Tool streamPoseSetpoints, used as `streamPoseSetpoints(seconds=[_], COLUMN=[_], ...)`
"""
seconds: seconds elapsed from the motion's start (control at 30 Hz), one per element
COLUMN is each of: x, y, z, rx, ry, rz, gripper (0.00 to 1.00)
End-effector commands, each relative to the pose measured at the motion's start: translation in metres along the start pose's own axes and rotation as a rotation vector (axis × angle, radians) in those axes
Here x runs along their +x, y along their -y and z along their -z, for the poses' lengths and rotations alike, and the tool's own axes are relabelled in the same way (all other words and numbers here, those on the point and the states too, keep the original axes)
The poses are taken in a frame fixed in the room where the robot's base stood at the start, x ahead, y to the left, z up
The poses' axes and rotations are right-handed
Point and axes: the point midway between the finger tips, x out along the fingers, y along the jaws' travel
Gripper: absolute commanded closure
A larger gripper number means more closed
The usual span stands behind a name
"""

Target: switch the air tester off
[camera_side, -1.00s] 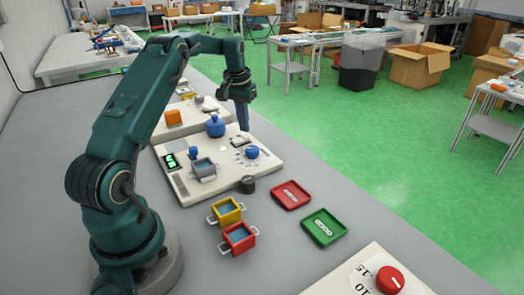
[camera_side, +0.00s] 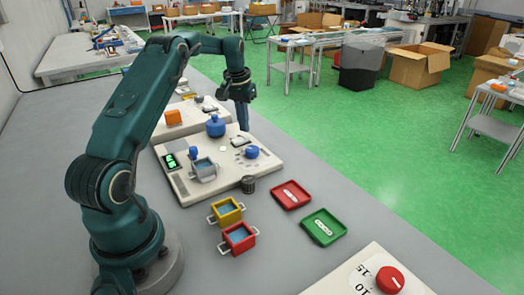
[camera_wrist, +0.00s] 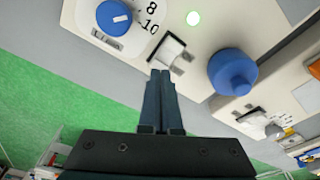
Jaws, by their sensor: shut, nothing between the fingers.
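The air tester appears to be the cream panel (camera_side: 272,172) with a blue knob (camera_side: 252,152), a lit green display (camera_side: 170,161) and a blue round-topped part (camera_side: 215,126). The blue knob also shows in the wrist view (camera_wrist: 115,17). A white switch (camera_wrist: 167,50) sits on the panel, with a lit green lamp (camera_wrist: 193,18) beside it. My gripper (camera_wrist: 160,74) is shut and empty, its fingertips close to the switch. I cannot tell whether they touch it. In the side view my gripper (camera_side: 243,130) partly hides the switch.
A grey pot (camera_side: 203,171) stands on the panel. Yellow (camera_side: 228,211) and red (camera_side: 239,238) pots, red (camera_side: 291,195) and green (camera_side: 324,227) trays and a dark ribbed knob (camera_side: 248,184) are nearby. Another panel with an orange block (camera_side: 173,117) lies behind.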

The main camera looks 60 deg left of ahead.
Motion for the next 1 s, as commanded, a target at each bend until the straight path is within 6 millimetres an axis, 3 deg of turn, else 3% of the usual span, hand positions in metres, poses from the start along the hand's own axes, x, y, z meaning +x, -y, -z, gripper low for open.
streamPoseSetpoints(seconds=[1.0], x=[0.0074], y=[0.0000], z=[-0.0010], rx=[0.000], ry=[0.001], rz=[0.000], gripper=[1.00])
